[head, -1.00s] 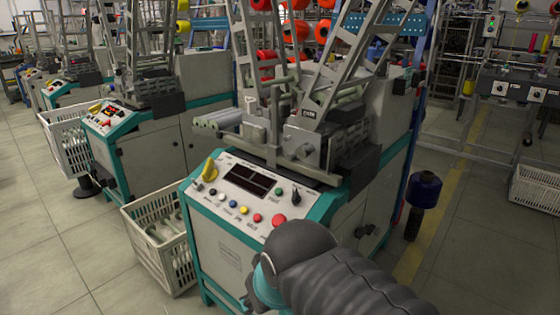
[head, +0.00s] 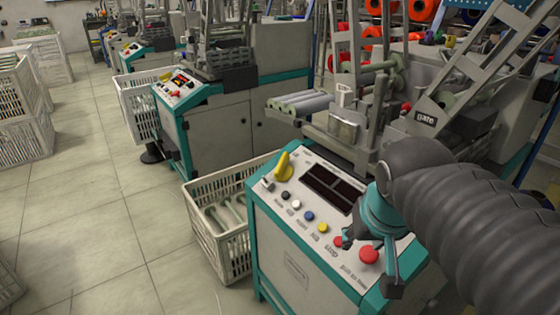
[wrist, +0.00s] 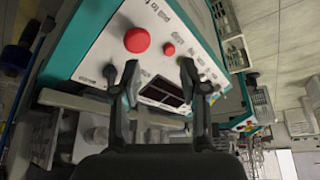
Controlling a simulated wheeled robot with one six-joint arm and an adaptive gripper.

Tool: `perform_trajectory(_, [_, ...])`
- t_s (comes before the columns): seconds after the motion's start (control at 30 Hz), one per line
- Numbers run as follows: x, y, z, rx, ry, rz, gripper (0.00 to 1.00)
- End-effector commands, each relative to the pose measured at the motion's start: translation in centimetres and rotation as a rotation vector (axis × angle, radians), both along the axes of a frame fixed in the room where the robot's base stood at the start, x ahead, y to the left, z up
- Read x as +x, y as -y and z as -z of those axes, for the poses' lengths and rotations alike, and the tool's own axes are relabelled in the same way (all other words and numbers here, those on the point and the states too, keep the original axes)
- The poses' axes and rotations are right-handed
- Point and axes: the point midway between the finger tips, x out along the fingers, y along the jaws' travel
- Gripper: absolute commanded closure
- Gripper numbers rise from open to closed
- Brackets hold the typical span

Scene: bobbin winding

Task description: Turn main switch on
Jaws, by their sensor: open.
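The winding machine's control panel (head: 262,187) slopes in front of me. A large yellow rotary switch (head: 283,166) sits at its upper left corner, tilted, with a dark display (head: 328,188) to its right. Small coloured buttons run along the front, ending in a large red button (head: 369,255). My gripper (head: 368,264) is open and empty over the panel's right end, well right of the yellow switch. In the wrist view the open fingers (wrist: 160,72) frame the display, with the red button (wrist: 137,40) beyond them. The arm hides the panel's right part.
A white crate (head: 203,238) with pale tubes stands on the floor left of the machine. Metal frames and rollers (head: 300,103) rise behind the panel. A second similar machine (head: 222,125) stands behind left. The floor at left is mostly clear.

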Motion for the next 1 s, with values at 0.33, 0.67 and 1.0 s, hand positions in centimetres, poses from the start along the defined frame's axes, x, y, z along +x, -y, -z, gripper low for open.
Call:
perform_trajectory(0.33, [12.2, -4.5, -6.1, -0.05, -0.098, 0.114, 0.56])
perform_trajectory(0.67, [23.1, -11.1, -7.4, -0.126, -0.127, 0.281, 0.56])
perform_trajectory(1.0, [29.4, -17.4, -6.0, -0.183, -0.105, 0.423, 0.56])
